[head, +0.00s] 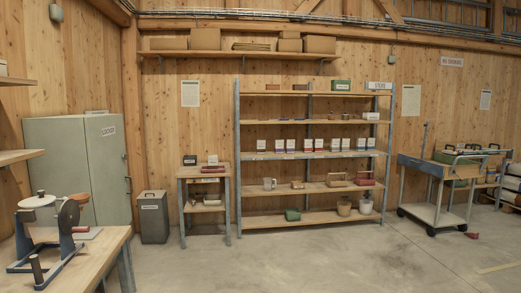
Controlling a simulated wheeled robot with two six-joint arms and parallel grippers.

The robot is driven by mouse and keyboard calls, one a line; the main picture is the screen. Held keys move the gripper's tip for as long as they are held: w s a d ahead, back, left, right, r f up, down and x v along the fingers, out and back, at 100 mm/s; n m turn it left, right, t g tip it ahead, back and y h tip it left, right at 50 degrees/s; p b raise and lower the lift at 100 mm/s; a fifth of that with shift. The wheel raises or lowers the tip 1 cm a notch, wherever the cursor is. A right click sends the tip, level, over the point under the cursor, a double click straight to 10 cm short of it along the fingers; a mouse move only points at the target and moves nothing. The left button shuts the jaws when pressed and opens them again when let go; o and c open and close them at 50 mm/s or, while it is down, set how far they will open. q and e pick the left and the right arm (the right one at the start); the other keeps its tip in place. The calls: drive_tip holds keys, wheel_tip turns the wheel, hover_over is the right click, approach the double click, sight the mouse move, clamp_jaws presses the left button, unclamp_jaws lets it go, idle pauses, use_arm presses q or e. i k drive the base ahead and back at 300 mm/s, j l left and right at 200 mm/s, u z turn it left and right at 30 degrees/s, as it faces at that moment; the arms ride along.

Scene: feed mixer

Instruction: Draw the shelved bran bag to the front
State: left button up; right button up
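No bag can be read as bran at this size. A metal-framed shelving unit (313,156) with wooden boards stands against the back wall. Its boards hold small white packets (279,146), a red item (364,179), a tan item (297,185), a basket-like item (337,181) and a green item (292,214). Tan box-like or bag-like items (175,43) and a flat, folded-looking stack (251,46) lie on a high wall shelf (238,53). Neither of my grippers is in view.
A wooden bench (84,262) with a hand-cranked device (47,225) is at the near left. A grey locker (78,165), a bin (153,217) and a small side table (203,178) stand left of the shelving. A cart (436,214) stands right. The middle floor (300,265) is clear.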

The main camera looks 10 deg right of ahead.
sight(260, 143)
drive_tip(key=i+z, duration=0.4)
drive_tip(key=i, duration=2.35)
drive_tip(key=i+l+u, duration=0.1)
drive_tip(key=i, duration=0.7)
drive_tip(key=i+l, duration=0.1)
drive_tip(key=i, duration=0.65)
drive_tip(key=i+l, duration=0.1)
drive_tip(key=i, duration=0.7)
drive_tip(key=i+l+u, duration=0.1)
drive_tip(key=i, duration=0.65)
drive_tip(key=i+l+u, duration=0.15)
drive_tip(key=i+u, duration=0.25)
drive_tip(key=i+l+u, duration=0.8)
drive_tip(key=i, duration=0.1)
